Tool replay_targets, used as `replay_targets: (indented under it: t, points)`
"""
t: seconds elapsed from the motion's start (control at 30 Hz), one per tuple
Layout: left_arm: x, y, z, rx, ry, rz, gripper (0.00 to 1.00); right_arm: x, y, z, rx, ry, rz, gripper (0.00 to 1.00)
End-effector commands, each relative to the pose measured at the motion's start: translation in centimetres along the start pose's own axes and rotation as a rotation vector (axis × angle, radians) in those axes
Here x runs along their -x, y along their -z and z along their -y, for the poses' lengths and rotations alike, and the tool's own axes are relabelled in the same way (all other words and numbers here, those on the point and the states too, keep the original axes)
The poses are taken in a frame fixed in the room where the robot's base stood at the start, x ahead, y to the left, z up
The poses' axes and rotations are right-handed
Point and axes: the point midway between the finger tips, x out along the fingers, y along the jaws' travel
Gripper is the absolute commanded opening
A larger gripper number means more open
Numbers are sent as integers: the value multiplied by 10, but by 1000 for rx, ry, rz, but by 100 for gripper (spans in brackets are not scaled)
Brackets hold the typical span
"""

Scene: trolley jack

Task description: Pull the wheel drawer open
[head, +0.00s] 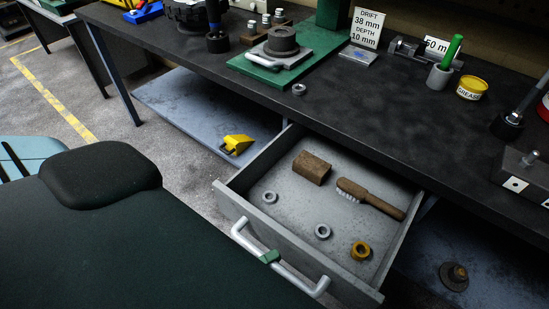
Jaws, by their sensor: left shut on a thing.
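The wheel drawer (232,203) is a grey drawer under the dark workbench, and it stands well open in the head view. Its front carries a pale bar handle (305,284). The green tip of my left gripper (269,257) is shut on the middle of this handle. The rest of the gripper is hidden behind my own dark arm. Inside the drawer lie a brown wooden block (312,168), a brush (370,197), a brass ring (360,251) and grey rings (322,232). My right gripper is not in view.
The workbench (300,115) above carries a green plate with a round part (282,42), a grease tin (471,88) and a cup with a green stick (439,76). A yellow part (236,144) lies on the low shelf left of the drawer. Floor shows at left.

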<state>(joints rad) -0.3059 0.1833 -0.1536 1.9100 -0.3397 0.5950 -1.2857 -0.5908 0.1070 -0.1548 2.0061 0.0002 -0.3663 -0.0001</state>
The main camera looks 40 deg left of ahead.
Motion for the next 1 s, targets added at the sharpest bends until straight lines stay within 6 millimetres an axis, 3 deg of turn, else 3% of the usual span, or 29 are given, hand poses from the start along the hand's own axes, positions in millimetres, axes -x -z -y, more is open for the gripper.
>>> replay_targets:
  t: [0.37, 0.4, 0.57, 0.87, 1.0]
  points:
    - [2, 1, 0, -1, 1, 0, 0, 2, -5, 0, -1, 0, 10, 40]
    - [2, 1, 0, -1, 1, 0, 19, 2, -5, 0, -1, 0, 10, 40]
    - [2, 1, 0, 0, 1, 0, 40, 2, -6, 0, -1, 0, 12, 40]
    - [4, 1, 0, 0, -1, 0, 40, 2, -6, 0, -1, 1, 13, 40]
    - [18, 1, -2, 2, -5, 1, 40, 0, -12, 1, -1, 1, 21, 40]
